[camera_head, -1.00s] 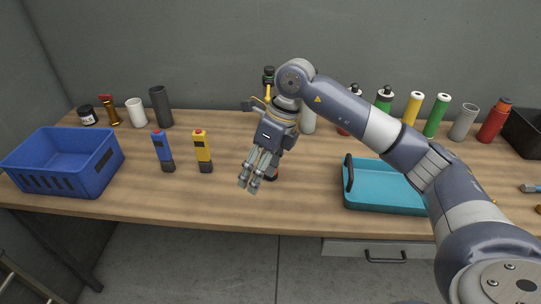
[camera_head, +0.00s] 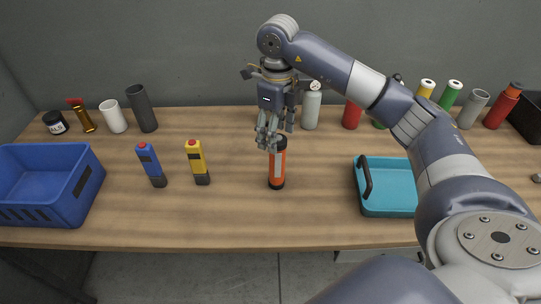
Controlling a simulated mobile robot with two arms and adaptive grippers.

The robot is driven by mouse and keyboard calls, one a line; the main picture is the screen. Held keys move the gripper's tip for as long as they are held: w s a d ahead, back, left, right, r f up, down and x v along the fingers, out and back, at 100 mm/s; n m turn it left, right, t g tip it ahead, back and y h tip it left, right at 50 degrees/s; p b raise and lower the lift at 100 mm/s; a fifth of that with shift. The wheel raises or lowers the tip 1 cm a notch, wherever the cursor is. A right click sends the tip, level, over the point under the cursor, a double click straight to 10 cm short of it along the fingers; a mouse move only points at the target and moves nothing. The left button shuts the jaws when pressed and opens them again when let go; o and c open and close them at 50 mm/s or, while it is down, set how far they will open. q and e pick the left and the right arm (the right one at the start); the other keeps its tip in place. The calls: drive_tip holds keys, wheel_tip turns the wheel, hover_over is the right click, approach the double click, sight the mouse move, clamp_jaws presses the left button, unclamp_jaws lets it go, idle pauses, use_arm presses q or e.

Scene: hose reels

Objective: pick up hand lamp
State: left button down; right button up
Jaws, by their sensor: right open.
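The object that looks like the hand lamp is an upright orange and black cylinder (camera_head: 277,170) standing on the workbench (camera_head: 230,215) near its middle. My right gripper (camera_head: 268,145) points down just behind and above it, its fingers overlapping the lamp's top in the picture. The fingers are open and hold nothing that I can see. Whether they touch the lamp I cannot tell. My left gripper is not in view.
A yellow device (camera_head: 197,163) and a blue device (camera_head: 151,165) stand to the left, beside a blue crate (camera_head: 80,200). A teal tray (camera_head: 388,205) lies to the right. Several bottles and cylinders line the back, including a grey bottle (camera_head: 311,108).

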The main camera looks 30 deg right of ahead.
sight(279, 142)
drive_tip(key=f, duration=0.1)
drive_tip(key=s+f+p, duration=0.1)
drive_tip(key=f, duration=0.1)
drive_tip(key=shift+f, duration=0.2)
drive_tip(key=f, duration=0.1)
drive_tip(key=f+p, duration=0.1)
drive_tip(key=f, duration=0.1)
drive_tip(key=w+f+p, duration=0.1)
drive_tip(key=f, duration=0.1)
drive_tip(key=shift+d+f, duration=0.15)
drive_tip(key=shift+d, duration=0.1)
drive_tip(key=shift+c, duration=0.9)
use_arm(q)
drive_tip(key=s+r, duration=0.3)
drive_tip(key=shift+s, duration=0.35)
use_arm(e)
drive_tip(key=c, duration=1.1)
